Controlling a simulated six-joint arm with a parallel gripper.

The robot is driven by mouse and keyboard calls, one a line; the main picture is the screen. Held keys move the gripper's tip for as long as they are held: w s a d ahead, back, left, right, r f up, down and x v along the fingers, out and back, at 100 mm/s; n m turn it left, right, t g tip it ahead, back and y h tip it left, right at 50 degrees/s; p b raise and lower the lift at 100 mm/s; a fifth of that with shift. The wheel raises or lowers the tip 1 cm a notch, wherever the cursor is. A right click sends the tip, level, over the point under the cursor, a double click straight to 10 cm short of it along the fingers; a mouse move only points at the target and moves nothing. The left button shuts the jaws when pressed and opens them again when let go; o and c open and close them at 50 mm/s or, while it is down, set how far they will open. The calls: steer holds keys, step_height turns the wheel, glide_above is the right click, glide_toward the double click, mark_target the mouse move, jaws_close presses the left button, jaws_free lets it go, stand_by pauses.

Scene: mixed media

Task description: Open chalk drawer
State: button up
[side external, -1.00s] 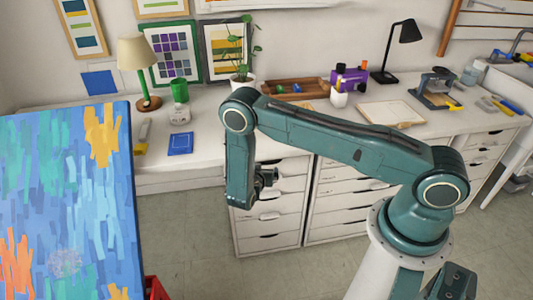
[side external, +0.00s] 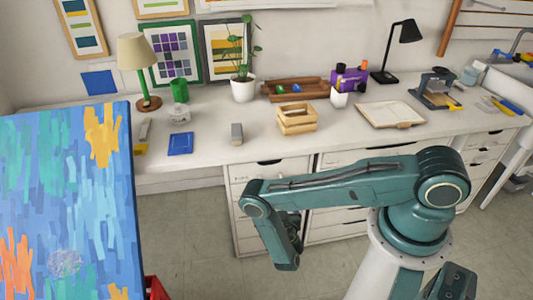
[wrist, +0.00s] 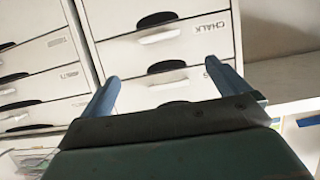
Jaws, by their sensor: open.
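The fingers overlap the labelled drawer below the chalk drawer in that view; I cannot see any contact. In the side view, my gripper (side external: 290,226) hangs in front of the cabinets, partly hidden by my arm. The chalk label cannot be read in the side view.
Another white drawer cabinet (wrist: 40,70) stands to the left in the wrist view. A blue painting (side external: 75,210) fills the left foreground.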

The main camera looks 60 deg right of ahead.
steer(key=shift+d, duration=0.1)
steer(key=x, duration=1.3)
steer(key=shift+w+d+f, duration=0.2)
steer(key=shift+w, duration=0.05)
stand_by(0.4)
steer(key=c, duration=1.3)
steer(key=s+a, duration=0.6)
steer(key=a, duration=0.1)
steer(key=shift+s, duration=0.4)
steer(key=shift+f, duration=0.1)
steer(key=o, duration=1.3)
steer(key=shift+d, duration=0.1)
